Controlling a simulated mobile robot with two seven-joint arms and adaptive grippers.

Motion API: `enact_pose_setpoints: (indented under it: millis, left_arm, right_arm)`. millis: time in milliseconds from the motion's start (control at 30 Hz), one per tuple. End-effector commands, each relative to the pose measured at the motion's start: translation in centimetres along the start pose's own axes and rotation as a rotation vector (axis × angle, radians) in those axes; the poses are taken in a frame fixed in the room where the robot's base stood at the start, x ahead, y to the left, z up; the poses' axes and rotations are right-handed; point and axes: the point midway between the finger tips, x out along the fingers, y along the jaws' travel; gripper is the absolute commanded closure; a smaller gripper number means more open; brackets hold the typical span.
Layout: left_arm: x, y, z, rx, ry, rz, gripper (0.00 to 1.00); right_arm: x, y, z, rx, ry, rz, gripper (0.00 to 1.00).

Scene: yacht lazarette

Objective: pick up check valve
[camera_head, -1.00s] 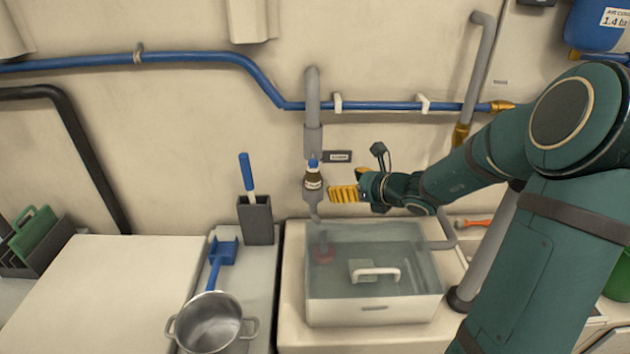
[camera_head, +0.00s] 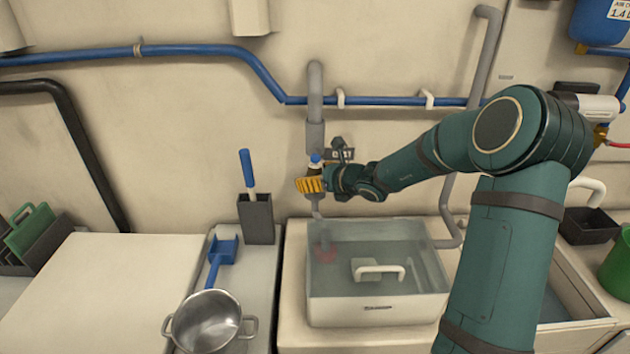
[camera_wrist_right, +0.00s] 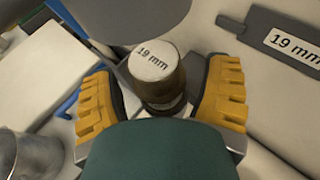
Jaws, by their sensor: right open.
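The check valve appears to be the small brass fitting with a white face marked "19 mm" (camera_wrist_right: 157,66) in the right wrist view. In the head view its blue and white top (camera_head: 315,160) shows in line with the grey vertical pipe (camera_head: 315,95); the rest is mostly hidden by the gripper. My right gripper (camera_head: 311,185) is open at the valve. In the wrist view its yellow-padded fingers stand on both sides of the brass body, with a small gap visible at the right. My left gripper is out of view.
A clear-sided bin (camera_head: 330,308) with a white handle sits below the gripper. A pot (camera_head: 207,322), a blue scoop (camera_head: 221,262) and a dark holder (camera_head: 256,220) with a blue-handled tool stand left. A blue pipe (camera_head: 400,102) runs along the wall behind. A "19 mm" tag (camera_wrist_right: 275,35) sits beside the valve.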

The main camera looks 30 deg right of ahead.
Motion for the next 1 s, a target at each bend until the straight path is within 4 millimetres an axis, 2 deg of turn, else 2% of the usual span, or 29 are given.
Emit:
enact_pose_setpoints:
  millis: [167,200,267,400,833,1000]
  left_arm:
    - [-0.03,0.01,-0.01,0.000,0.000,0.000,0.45]
    - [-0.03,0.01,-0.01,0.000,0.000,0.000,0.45]
    - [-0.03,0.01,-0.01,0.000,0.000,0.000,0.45]
    - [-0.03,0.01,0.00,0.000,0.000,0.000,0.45]
    - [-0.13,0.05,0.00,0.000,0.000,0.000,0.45]
    - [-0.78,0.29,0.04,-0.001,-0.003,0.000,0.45]
  right_arm:
    - [-0.01,-0.01,0.04,0.000,0.000,0.000,0.24]
    - [-0.02,-0.01,0.03,0.000,0.000,0.000,0.30]
    - [-0.02,-0.01,0.03,0.000,0.000,0.000,0.51]
    - [-0.03,-0.01,0.01,0.000,0.000,0.000,1.00]
    - [-0.07,-0.02,0.09,0.000,0.000,0.000,1.00]
    - [-0.28,-0.13,0.79,-0.002,0.000,0.001,1.00]
